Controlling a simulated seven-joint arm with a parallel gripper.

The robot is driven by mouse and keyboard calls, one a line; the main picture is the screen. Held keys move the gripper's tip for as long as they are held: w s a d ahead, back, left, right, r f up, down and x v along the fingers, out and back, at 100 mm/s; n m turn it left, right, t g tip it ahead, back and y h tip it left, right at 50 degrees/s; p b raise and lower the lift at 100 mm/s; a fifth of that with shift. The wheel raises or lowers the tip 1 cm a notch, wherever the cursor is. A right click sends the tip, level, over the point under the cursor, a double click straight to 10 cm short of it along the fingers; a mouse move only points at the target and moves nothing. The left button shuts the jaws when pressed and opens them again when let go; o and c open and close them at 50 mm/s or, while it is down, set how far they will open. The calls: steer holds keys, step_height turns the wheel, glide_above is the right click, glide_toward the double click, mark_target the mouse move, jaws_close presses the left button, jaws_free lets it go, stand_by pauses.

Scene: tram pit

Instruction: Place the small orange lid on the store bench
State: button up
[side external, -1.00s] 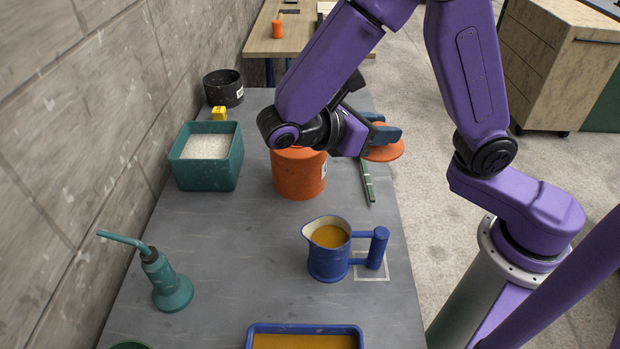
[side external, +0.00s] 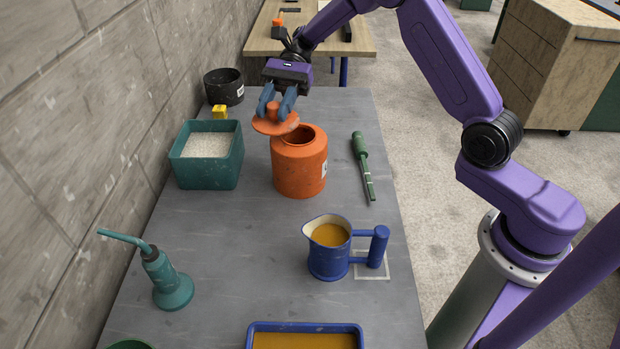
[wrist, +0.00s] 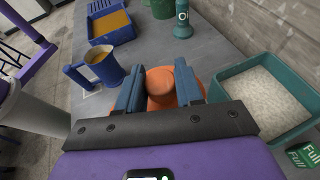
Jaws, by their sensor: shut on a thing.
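My gripper (side external: 279,106) is shut on the knob of a small orange lid (side external: 266,127), a flat disc with a round knob. It holds the lid in the air over the grey bench (side external: 230,240), by the upper left of an open orange can (side external: 299,167). In the wrist view the lid's knob (wrist: 160,81) sits between the two blue fingers (wrist: 161,92), with the disc showing below it. The lid hides part of the can's left edge in the side view. A wooden bench (side external: 355,45) stands behind the grey one; I cannot tell which is the store bench.
A teal tub of white grains (side external: 185,172), a black pot (side external: 240,92) and a yellow block (side external: 219,112) stand left. A green screwdriver (side external: 361,150) lies right of the can. A blue jug (side external: 322,262) and teal oil can (side external: 172,290) stand nearer. A wall (side external: 80,130) borders the left.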

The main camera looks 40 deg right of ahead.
steer(key=w+d+f+m+t, duration=0.6)
steer(key=w+d+m+t, duration=0.4)
steer(key=w+d+t, duration=0.15)
steer(key=f, duration=0.3)
steer(key=d+f, duration=0.1)
steer(key=f, duration=0.1)
steer(key=shift+d+f, duration=0.2)
steer(key=shift+f, duration=2.5)
steer(key=shift+f, duration=0.1)
steer(key=o, duration=1)
steer(key=shift+d, duration=0.1)
steer(key=v, duration=1.2)
steer(key=shift+f, duration=0.2)
